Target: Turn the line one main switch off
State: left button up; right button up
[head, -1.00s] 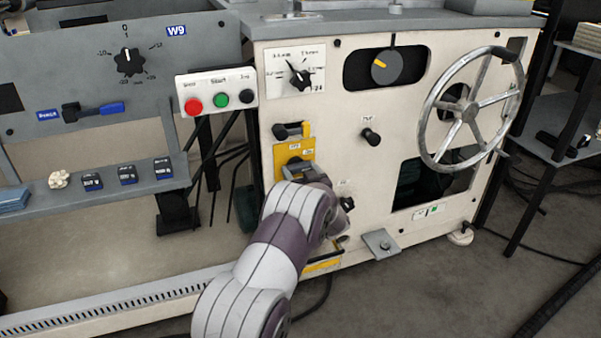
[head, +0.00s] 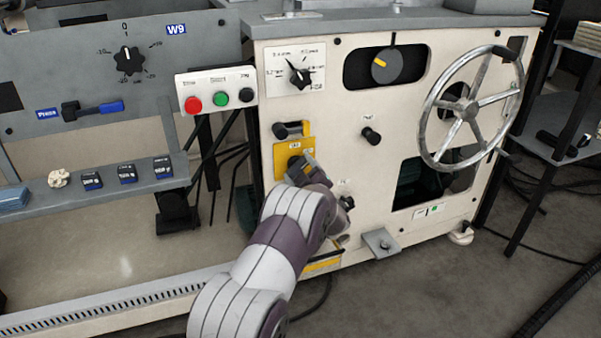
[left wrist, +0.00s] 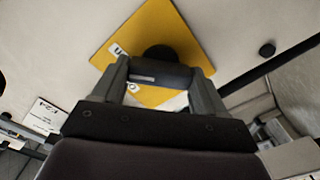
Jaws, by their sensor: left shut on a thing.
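The main switch has a yellow plate (head: 282,151) on the front of the cream machine panel, under a padlock-like yellow and black part. Its dark handle shows in the left wrist view (left wrist: 160,74) in front of the yellow plate (left wrist: 120,45). My left gripper (head: 301,167) is at the switch, its two fingers (left wrist: 160,80) on either side of the handle and shut on it. The gripper hides part of the handle and the plate's lower right in the head view. Small labels on the plate are only partly readable. My right gripper is not in view.
A box with red, green and black buttons (head: 217,91) is up and to the left. A black knob (head: 346,203) sits close by my wrist. A spoked handwheel (head: 469,110) stands out at the right. A grey bracket (head: 380,243) juts out below.

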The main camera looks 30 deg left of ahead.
pick_arm(q)
jog(key=n+b, duration=0.1)
jog(key=n, duration=0.3)
jog(key=shift+f+n+b, duration=0.2)
jog(key=shift+n+b, duration=0.1)
jog(key=shift+b, duration=0.05)
jog(key=n+b, duration=0.2)
jog(key=n, duration=0.3)
jog(key=shift+b, duration=0.35)
jog(key=shift+r, duration=0.1)
jog(key=o, duration=1.1)
jog(key=shift+c, duration=0.2)
